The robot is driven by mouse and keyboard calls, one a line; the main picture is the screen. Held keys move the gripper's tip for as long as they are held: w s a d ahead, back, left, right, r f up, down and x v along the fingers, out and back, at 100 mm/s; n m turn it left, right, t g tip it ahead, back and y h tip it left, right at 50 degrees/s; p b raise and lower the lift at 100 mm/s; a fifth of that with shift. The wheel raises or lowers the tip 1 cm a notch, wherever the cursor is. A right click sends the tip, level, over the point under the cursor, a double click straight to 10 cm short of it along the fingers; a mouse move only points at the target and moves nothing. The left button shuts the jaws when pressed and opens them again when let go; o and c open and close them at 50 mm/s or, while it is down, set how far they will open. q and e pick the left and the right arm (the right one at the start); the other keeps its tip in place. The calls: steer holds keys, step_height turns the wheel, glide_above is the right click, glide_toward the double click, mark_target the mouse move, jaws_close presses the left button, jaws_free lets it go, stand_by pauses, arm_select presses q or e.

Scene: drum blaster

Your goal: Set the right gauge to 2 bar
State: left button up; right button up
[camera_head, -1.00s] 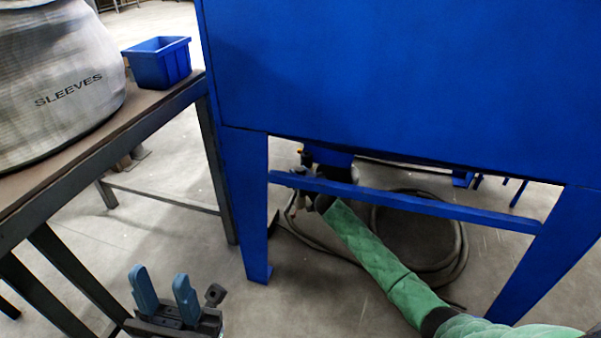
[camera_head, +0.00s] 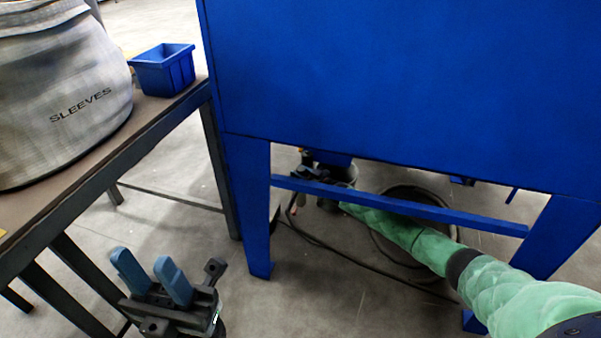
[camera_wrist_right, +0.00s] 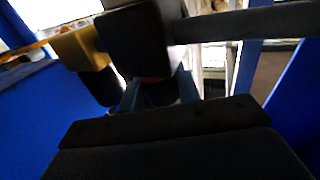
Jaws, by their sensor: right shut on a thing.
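My left gripper (camera_head: 150,275) is at the lower left of the head view, with its two blue fingers apart and nothing between them. My right arm reaches under the blue cabinet. My right gripper (camera_head: 312,174) is small and partly hidden behind the crossbar in the head view. In the right wrist view, the right gripper (camera_wrist_right: 160,92) is closed on a dark knob (camera_wrist_right: 160,92) beneath a black block (camera_wrist_right: 138,38). A yellow fitting (camera_wrist_right: 80,48) sits left of the block. I see no gauge face or needle, so the reading cannot be told.
The blue cabinet (camera_head: 400,80) stands on legs joined by a low crossbar (camera_head: 400,205). A hose (camera_head: 375,235) lies on the floor beneath. The floor between table and cabinet is clear.

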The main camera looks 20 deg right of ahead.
mark_target(304, 175)
steer(key=shift+a, duration=0.15)
steer(key=o, duration=1)
steer(key=shift+c, duration=0.2)
steer(key=shift+s+d, duration=0.35)
steer(key=shift+s, duration=0.05)
steer(key=p+v, duration=0.2)
steer(key=v, duration=0.4)
steer(key=shift+s, duration=0.15)
steer(key=shift+s+d, duration=0.15)
steer(key=shift+s, duration=0.05)
